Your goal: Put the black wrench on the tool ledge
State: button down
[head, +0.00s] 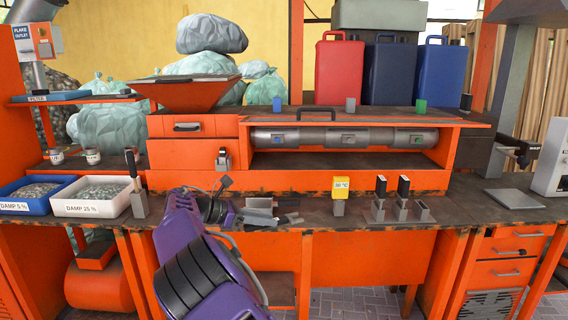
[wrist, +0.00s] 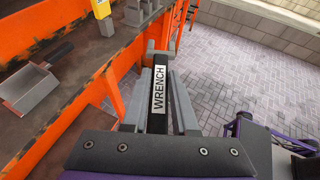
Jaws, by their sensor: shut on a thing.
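My gripper (wrist: 158,78) is shut on the black wrench (wrist: 157,120), which carries a white "WRENCH" label between the two grey fingers in the wrist view. In the head view my gripper (head: 270,219) is at the front edge of the workbench, left of the yellow-topped post, and the wrench is too small there to make out clearly. Grey paving shows to the right of the held wrench in the wrist view. I cannot tell which surface is the tool ledge.
A grey scoop (wrist: 32,88) lies on the bench (wrist: 62,20) left of my gripper. A yellow display block (head: 340,184) and holders with black-handled tools (head: 403,188) stand further right. White and blue trays of flakes are at left.

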jog(key=w+d+f+n+t+y, duration=0.1)
jog(key=d+f+n+t+y, duration=0.3)
jog(key=f, duration=0.5)
jog(key=w+d+f+n+t+y, duration=0.1)
jog(key=d+f+n+t+y, duration=0.2)
jog(key=d+f, duration=0.45)
jog(key=s+d+r+n+y, duration=0.1)
jog(key=s+d+n+y, duration=0.1)
jog(key=s, duration=0.5)
jog(key=s+d+r+n+t+y, duration=0.1)
jog(key=s+d+r+n+y, duration=0.1)
jog(key=s, duration=0.5)
jog(key=d+n+y, duration=0.1)
jog(key=d+n, duration=0.1)
jog(key=d, duration=0.1)
jog(key=shift+d+n+t+y, duration=0.3)
jog(key=shift+d, duration=0.05)
